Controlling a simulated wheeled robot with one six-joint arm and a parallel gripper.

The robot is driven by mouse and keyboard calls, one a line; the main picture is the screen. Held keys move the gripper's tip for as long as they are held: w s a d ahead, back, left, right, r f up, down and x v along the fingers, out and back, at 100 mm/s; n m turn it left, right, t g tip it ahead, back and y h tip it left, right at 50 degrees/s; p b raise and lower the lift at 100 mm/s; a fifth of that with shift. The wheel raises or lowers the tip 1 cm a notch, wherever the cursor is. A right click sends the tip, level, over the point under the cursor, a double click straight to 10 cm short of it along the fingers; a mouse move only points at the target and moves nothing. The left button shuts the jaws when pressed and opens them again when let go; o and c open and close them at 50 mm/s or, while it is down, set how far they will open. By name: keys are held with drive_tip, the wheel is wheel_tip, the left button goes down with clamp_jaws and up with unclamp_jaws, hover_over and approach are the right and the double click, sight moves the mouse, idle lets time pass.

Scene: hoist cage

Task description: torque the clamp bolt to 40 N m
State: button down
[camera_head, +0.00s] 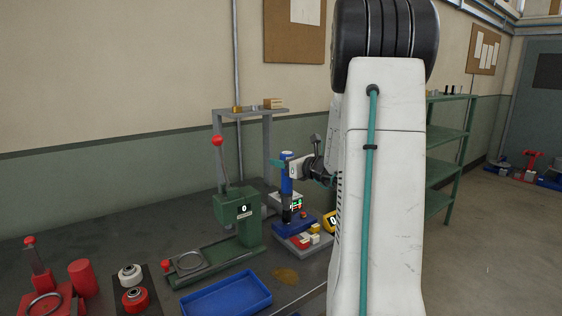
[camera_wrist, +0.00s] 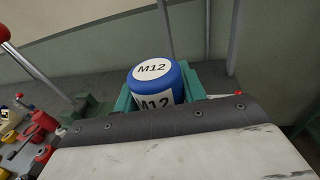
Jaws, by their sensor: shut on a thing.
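My gripper (camera_head: 287,166) has teal jaws and is shut around an upright blue cylindrical tool. The tool (camera_head: 287,187) has a dark lower end that reaches down to a blue block on the bench. In the wrist view the blue tool (camera_wrist: 153,84) shows its rounded top and side, both marked M12, between the teal jaws. The blue block (camera_head: 290,229) stands beside a small display with red and green marks (camera_head: 297,204). The clamp bolt is not distinguishable, and I cannot tell whether the tool's tip touches anything.
A green press (camera_head: 238,215) with a red-knobbed lever stands left of the tool. A yellow gauge (camera_head: 329,222) is at the right, partly behind my arm. A blue tray (camera_head: 228,297) and red parts (camera_head: 83,278) are nearer on the bench. A grey shelf frame (camera_head: 250,112) stands behind.

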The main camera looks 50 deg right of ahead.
sight(283, 152)
drive_tip(key=shift+f, duration=0.55)
idle(1.3)
drive_tip(key=shift+r, duration=0.1)
drive_tip(key=shift+r, duration=2.6)
drive_tip(key=shift+a, duration=0.1)
